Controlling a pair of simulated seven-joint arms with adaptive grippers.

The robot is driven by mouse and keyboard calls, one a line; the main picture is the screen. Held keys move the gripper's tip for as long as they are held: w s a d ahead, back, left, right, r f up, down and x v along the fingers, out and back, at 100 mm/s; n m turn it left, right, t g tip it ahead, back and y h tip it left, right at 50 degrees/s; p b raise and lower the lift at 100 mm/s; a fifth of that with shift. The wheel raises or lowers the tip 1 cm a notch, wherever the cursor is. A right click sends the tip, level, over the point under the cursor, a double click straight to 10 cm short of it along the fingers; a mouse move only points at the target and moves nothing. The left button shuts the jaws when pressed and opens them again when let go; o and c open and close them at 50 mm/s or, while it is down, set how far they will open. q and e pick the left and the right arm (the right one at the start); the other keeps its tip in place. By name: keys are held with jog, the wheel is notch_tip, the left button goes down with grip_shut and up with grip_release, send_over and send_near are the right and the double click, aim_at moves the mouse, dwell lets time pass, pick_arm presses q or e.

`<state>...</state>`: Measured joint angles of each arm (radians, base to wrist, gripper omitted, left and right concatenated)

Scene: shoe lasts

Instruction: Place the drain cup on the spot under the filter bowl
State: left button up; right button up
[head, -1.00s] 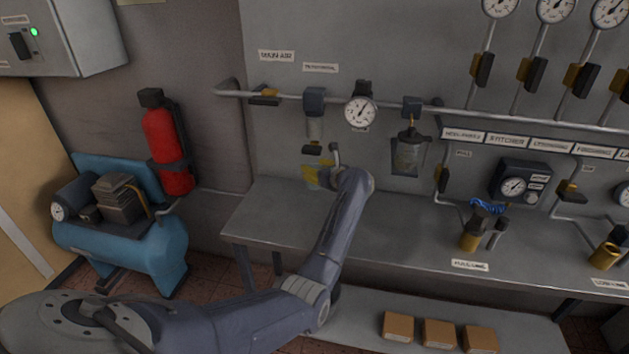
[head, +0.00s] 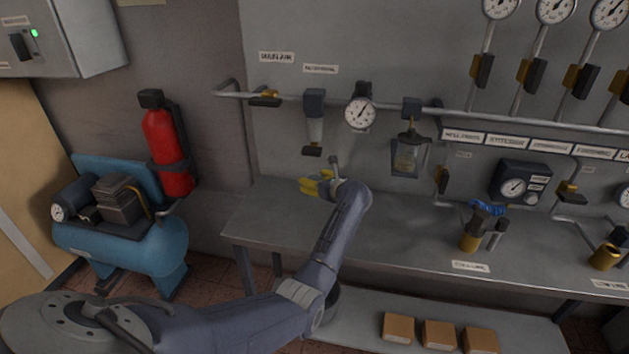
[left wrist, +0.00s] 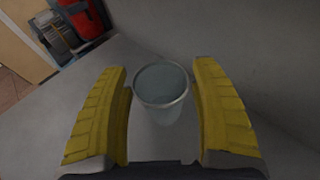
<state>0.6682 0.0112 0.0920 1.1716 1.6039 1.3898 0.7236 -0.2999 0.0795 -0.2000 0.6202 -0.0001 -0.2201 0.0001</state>
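The drain cup (left wrist: 162,92) is a small grey, translucent cup. In the left wrist view it stands between the two yellow fingers of my left gripper, its rim facing up toward the camera. Narrow gaps show on both sides of it, so my left gripper (left wrist: 162,85) looks open around it. In the head view my left gripper (head: 318,186) is low over the left part of the bench, below the filter bowl (head: 315,131) on the wall pipe. I cannot make out the cup there. My right gripper is not in view.
The grey bench (head: 270,215) is clear to the left of my arm. A second bowl (head: 408,158) hangs farther right. A valve with a blue handle (head: 484,210) stands on the bench. A red extinguisher (head: 166,150) and blue compressor (head: 120,240) are at left.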

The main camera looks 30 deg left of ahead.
pick_arm(q)
jog(key=shift+o, duration=0.4)
jog(key=shift+r, duration=0.1)
jog(key=shift+d+r, duration=0.1)
jog(key=shift+d, duration=0.05)
jog(key=v, duration=1.1)
jog(key=shift+s+d, duration=0.25)
jog(key=shift+d, duration=0.05)
